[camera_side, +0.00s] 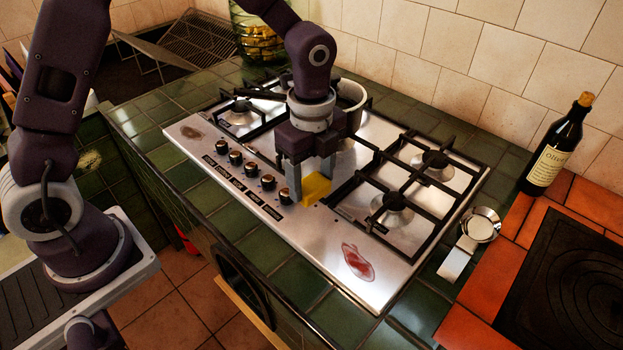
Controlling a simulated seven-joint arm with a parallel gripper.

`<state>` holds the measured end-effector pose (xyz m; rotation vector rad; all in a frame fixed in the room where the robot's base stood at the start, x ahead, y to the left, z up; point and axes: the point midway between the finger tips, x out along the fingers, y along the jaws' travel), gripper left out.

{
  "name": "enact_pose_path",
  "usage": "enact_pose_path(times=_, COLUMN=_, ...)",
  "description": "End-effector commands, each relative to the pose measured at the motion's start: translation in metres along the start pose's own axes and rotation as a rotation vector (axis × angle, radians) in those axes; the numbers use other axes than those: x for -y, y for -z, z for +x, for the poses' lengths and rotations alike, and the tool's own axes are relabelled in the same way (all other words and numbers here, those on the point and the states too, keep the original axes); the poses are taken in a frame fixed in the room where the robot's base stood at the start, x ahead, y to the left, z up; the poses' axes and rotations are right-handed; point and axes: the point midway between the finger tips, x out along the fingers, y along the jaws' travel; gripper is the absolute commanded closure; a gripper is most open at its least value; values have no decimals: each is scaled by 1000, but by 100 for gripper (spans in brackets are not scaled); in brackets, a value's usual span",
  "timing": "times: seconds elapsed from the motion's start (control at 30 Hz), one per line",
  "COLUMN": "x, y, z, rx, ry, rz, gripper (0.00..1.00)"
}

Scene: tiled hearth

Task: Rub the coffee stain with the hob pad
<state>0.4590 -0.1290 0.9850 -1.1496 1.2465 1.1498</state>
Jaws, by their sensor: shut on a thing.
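My gripper (311,183) is shut on the yellow hob pad (317,188). The pad is low over the middle front of the steel hob (318,232), just right of the knobs; I cannot tell whether it touches the steel. A brown stain (192,132), which looks like the coffee stain, lies at the hob's far left end, well left of the gripper. A red stain (357,262) lies on the right part of the hob's front strip, apart from the pad.
Several knobs (252,169) stand up along the front strip between the pad and the brown stain. Black pan supports (385,185) and a pot (350,97) are behind. A dark bottle (556,150) stands at the right, and a metal object (470,240) lies beside the hob.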

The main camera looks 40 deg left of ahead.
Motion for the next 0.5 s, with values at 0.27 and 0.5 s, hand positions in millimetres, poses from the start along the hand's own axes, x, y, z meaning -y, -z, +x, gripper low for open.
enact_pose_path(times=0.27, x=2, y=0, z=-27, rx=-1, ry=8, rz=0, gripper=74)
enact_pose_path(times=0.5, x=1, y=0, z=-88, rx=0, ry=6, rz=0, gripper=74)
